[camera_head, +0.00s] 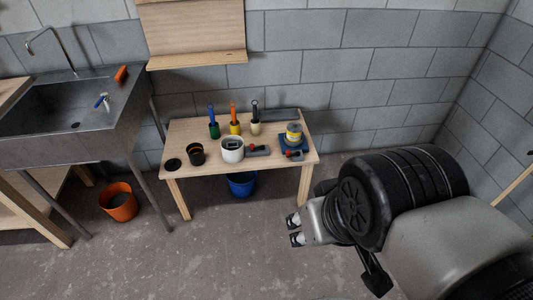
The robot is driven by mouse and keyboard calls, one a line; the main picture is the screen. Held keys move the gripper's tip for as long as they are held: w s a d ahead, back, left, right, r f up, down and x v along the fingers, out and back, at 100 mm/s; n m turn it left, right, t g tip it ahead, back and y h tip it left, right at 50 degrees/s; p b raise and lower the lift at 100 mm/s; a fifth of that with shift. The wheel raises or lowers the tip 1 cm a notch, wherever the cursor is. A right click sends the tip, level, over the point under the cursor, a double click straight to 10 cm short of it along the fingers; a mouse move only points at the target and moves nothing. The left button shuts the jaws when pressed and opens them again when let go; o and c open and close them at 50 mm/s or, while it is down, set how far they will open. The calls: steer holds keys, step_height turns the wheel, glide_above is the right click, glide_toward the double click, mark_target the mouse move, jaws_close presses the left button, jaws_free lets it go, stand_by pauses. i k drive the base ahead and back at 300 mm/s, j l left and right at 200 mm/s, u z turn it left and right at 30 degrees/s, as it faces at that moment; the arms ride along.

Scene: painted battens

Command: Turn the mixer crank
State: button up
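A small wooden table (205,127) stands against the block wall. On its right side a yellow and white can (294,132) sits on a blue base (292,145). A grey piece with a red end (294,155) lies at the front of this base, and a similar grey piece (258,150) lies near a white pot (232,150). I cannot tell for certain which of these is the mixer crank. My gripper (295,229) is at the lower right, in front of the table and apart from it. Its two fingers are spread with nothing between them.
Green, yellow and cream pots with upright handles stand at the table's back; a black cup (196,154) stands at its front left. A blue bucket (241,184) is underneath. A metal sink (75,115) and an orange bucket (119,202) are left. Floor before the table is clear.

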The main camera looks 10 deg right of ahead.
mark_target(288, 152)
steer(key=z, duration=0.45)
steer(key=i+j+u, duration=0.1)
steer(key=i, duration=0.75)
steer(key=i+j+u, duration=0.1)
steer(key=i+j, duration=0.15)
steer(key=i, duration=0.55)
